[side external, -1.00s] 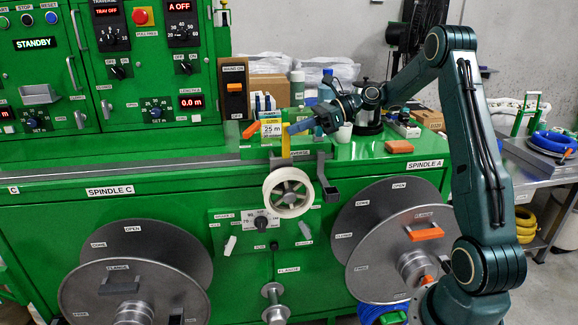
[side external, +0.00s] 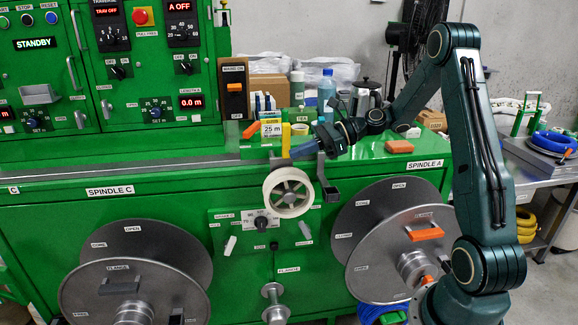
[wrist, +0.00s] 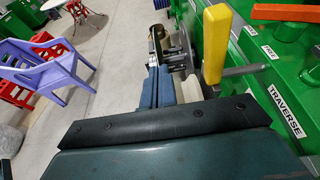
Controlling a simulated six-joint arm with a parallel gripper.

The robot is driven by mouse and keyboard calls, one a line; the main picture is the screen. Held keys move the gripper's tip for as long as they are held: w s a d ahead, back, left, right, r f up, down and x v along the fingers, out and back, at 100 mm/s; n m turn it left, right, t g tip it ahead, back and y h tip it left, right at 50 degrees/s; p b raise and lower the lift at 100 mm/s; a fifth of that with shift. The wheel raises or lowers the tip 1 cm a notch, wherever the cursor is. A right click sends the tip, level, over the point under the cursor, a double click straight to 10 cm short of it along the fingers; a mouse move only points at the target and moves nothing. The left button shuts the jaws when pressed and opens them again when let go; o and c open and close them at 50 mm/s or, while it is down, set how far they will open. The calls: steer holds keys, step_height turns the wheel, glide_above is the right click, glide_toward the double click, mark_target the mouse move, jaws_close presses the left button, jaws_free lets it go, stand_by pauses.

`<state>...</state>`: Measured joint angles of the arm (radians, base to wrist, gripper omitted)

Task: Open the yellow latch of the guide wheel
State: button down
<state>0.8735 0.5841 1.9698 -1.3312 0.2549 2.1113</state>
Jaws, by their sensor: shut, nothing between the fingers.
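The yellow latch (side external: 285,139) stands upright above the cream-rimmed guide wheel (side external: 288,192) on the front of the green machine. In the wrist view the yellow latch (wrist: 215,45) is to the right of my fingertips, on a grey rod, with a gap in the picture. My gripper (side external: 297,152) is shut and empty, low beside the latch and just above the wheel. Its blue fingers (wrist: 157,84) lie together in the wrist view. Whether they touch the latch or its bracket I cannot tell; the fingers hide part of the latch's lower end in the side view.
A grey bracket (side external: 331,191) sticks out right of the wheel. An orange block (side external: 399,147) lies on the green top. Large spindle discs (side external: 378,235) are below right.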

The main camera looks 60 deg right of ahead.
mark_target(303, 187)
steer(key=f, duration=0.6)
steer(key=s+f, duration=0.1)
steer(key=f, duration=0.3)
steer(key=shift+a, duration=0.2)
steer(key=v, duration=0.9)
steer(key=s+a+r+n+g+h, duration=0.1)
steer(key=a+r+n+g+h, duration=0.2)
steer(key=a+n, duration=0.4)
steer(key=s+a+r+n+g+h, duration=0.2)
steer(key=a+r+n+g, duration=0.15)
steer(key=a+n, duration=0.35)
steer(key=s+a+r+n+t+h, duration=0.1)
steer(key=s+a+r+n+h, duration=0.1)
steer(key=s+n, duration=0.4)
steer(key=s+a+r+n+h, duration=0.2)
steer(key=s+a+r+n, duration=0.1)
steer(key=s, duration=0.4)
steer(key=shift+s+a+r+n+t+h, duration=0.15)
steer(key=shift+s+r+n+t+h, duration=0.2)
steer(key=shift+r+n, duration=0.8)
steer(key=shift+f+n, duration=0.2)
steer(key=shift+n, duration=0.05)
